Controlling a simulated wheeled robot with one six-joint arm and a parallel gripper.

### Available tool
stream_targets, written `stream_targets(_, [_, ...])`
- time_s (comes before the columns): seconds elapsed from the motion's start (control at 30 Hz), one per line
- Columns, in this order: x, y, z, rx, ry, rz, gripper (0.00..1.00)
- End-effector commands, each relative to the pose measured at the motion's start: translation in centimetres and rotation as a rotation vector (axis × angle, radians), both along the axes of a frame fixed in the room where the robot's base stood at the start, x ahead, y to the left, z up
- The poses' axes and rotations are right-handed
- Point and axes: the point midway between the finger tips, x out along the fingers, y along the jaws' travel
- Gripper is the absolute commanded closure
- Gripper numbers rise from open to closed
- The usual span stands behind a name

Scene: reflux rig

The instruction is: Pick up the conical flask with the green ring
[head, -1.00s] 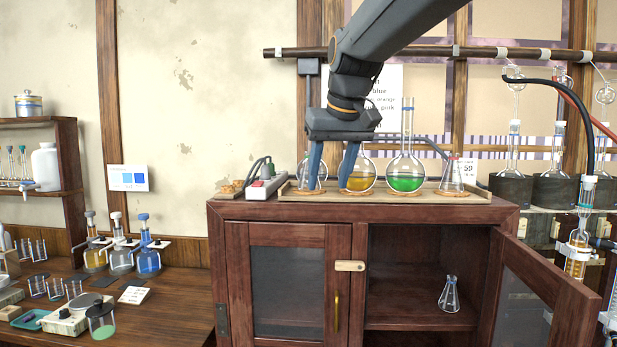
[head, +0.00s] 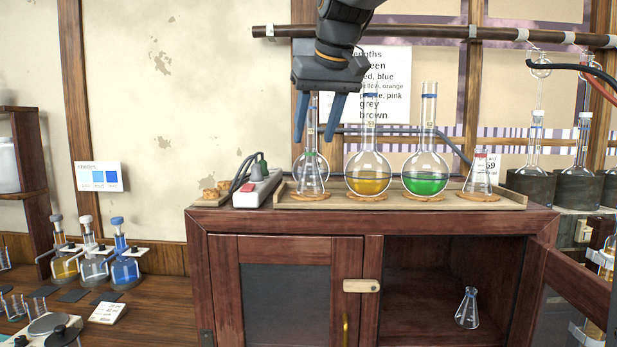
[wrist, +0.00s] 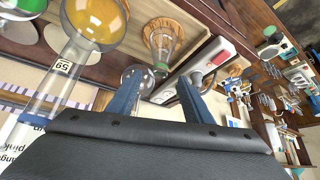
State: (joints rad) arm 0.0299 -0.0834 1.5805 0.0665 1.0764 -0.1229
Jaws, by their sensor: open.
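A clear conical flask (head: 311,182) stands upright on a cork mat at the left end of the tray on the cabinet. A green band shows around it in the head view, and it also shows in the wrist view (wrist: 163,42). A clear round flask stands right behind it, and the two overlap in the head view. My gripper (head: 316,138) is open and points down above the conical flask, its fingertips around the height of the neck. In the wrist view my gripper (wrist: 158,78) has nothing held. Whether the fingers straddle the neck I cannot tell.
Round flasks with yellow (head: 369,178) and green liquid (head: 425,178) stand to the right, then another conical flask (head: 480,178). A power strip (head: 257,188) lies left of the tray (head: 450,200). A small conical flask (head: 467,310) stands inside the open cabinet.

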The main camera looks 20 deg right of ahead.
Motion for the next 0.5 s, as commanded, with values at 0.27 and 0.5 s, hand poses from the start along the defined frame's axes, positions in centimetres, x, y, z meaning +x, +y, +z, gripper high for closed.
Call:
stream_targets(0.27, [1.4,0.1,-2.6,0.000,0.005,0.001,0.54])
stream_targets(0.5, [2.9,0.2,-5.1,0.001,0.003,0.001,0.54])
